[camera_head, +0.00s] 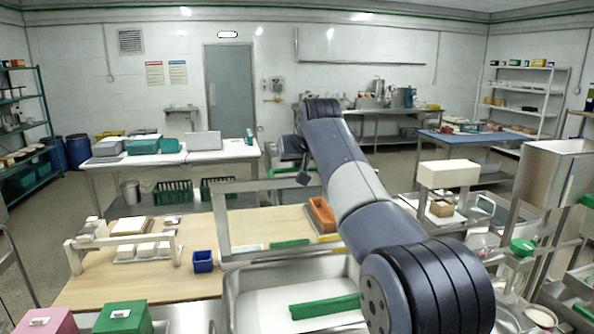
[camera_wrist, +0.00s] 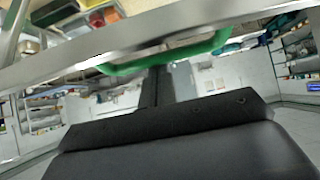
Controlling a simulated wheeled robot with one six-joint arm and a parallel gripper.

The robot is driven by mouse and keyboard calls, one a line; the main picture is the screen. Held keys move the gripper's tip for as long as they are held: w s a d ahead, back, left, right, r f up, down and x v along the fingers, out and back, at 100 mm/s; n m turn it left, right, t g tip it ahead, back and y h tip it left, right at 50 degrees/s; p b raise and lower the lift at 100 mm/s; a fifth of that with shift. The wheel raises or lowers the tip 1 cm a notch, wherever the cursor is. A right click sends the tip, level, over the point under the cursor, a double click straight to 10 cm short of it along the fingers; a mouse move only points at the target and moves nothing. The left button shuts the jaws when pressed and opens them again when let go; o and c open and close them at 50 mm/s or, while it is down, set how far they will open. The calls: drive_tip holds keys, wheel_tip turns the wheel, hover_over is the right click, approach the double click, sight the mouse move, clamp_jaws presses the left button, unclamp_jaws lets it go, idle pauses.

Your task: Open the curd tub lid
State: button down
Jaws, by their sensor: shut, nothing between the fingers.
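A steel tub (camera_head: 231,293) with a pale inside stands at the bottom centre of the head view. A green bar (camera_head: 325,307) shows within its rim. I take it as the curd tub, but cannot be sure. A steel frame (camera_head: 222,222) rises at its back edge; I cannot tell whether it is the lid. My gripper (camera_head: 304,179) is shut and empty near the frame's top bar, partly hidden by my arm. In the wrist view my gripper (camera_wrist: 155,88) points toward a green handle (camera_wrist: 190,52) under a steel bar (camera_wrist: 130,42). Contact cannot be told.
A pink box (camera_head: 48,322) and a green box (camera_head: 124,318) stand front left. Steel equipment (camera_head: 550,175) crowds the right. Floor shows at far left.

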drive_tip(key=shift+s+d+f+t+b, duration=0.15)
drive_tip(key=shift+s+f+t+b, duration=0.15)
drive_tip(key=shift+s+f+b, duration=0.45)
drive_tip(key=shift+s+d+r+b, duration=0.1)
drive_tip(key=shift+s+r+b, duration=0.1)
drive_tip(key=shift+s+b, duration=0.25)
drive_tip(key=shift+s+d+r+b, duration=0.1)
drive_tip(key=shift+s+r+b, duration=0.1)
drive_tip(key=shift+s, duration=0.3)
drive_tip(key=b+v, duration=0.1)
drive_tip(key=v, duration=0.9)
drive_tip(key=shift+s+r, duration=0.25)
drive_tip(key=shift+s, duration=0.1)
drive_tip(key=shift+w+d, duration=0.1)
drive_tip(key=p+x, duration=0.1)
drive_tip(key=x, duration=0.4)
drive_tip(key=p+x, duration=0.1)
drive_tip(key=x, duration=0.5)
drive_tip(key=shift+w+r, duration=0.2)
drive_tip(key=shift+w, duration=0.3)
drive_tip(key=shift+w+a+r, duration=0.1)
drive_tip(key=shift+w+a, duration=0.1)
drive_tip(key=shift+w, duration=0.2)
